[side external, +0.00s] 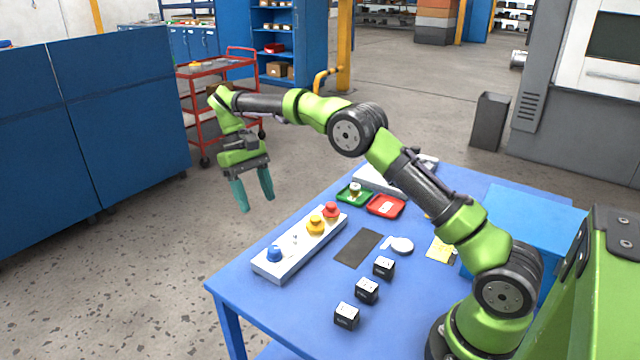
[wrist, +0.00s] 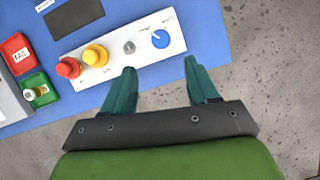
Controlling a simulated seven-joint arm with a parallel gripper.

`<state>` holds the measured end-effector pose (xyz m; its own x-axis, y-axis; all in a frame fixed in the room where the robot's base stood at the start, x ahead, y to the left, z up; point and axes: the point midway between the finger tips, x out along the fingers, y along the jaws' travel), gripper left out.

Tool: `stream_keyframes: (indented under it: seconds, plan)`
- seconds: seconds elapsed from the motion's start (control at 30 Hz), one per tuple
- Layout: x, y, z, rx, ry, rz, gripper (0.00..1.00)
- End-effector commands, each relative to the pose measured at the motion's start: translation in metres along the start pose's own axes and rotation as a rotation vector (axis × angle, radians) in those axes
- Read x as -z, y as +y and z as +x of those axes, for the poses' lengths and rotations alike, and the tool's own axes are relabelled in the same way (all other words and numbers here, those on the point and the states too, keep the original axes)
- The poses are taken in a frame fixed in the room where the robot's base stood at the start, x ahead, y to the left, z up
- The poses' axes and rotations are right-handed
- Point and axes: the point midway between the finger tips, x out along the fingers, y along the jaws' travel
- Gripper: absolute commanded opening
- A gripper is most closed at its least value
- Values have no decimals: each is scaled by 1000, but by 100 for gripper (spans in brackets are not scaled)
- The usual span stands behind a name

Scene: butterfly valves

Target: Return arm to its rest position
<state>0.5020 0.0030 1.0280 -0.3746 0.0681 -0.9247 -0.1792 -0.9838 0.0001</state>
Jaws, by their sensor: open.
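My gripper (side external: 254,195) hangs in the air beyond the far left edge of the blue table, with its teal fingers pointing down. The fingers are spread apart with nothing between them. The white panel (side external: 300,243) lies on the table (side external: 235,283). It carries a blue knob (side external: 274,254), a yellow button (side external: 316,225) and a red button (side external: 331,210). The gripper touches none of these.
A green tray (side external: 349,199) with a small valve part in it and a red tray (side external: 386,206) sit behind the panel. A dark mat (side external: 358,248), a white round part (side external: 401,245) and three black blocks (side external: 366,291) lie nearer. A red cart (side external: 190,100) stands behind my arm.

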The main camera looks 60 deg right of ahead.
Motion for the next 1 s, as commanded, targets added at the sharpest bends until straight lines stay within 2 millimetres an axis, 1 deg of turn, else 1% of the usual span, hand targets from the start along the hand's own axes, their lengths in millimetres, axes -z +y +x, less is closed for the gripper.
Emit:
stream_keyframes:
  seconds: [0.33,0.43,0.47,0.53,0.57,0.67,0.77,0.87,0.97,1.0]
  plan:
    - [0,0,-1,0,0,4,59]
    - [5,3,-1,-14,25,16,59]
    - [7,4,2,-20,31,17,59]
    - [11,7,18,-34,29,17,59]
    - [10,8,20,-37,36,15,59]
    - [-1,11,20,-39,85,10,59]
    - [-20,11,12,-24,154,8,59]
    - [-46,11,2,4,238,13,59]
    - [-77,10,-6,43,329,24,59]
    - [-90,10,-8,60,366,30,59]
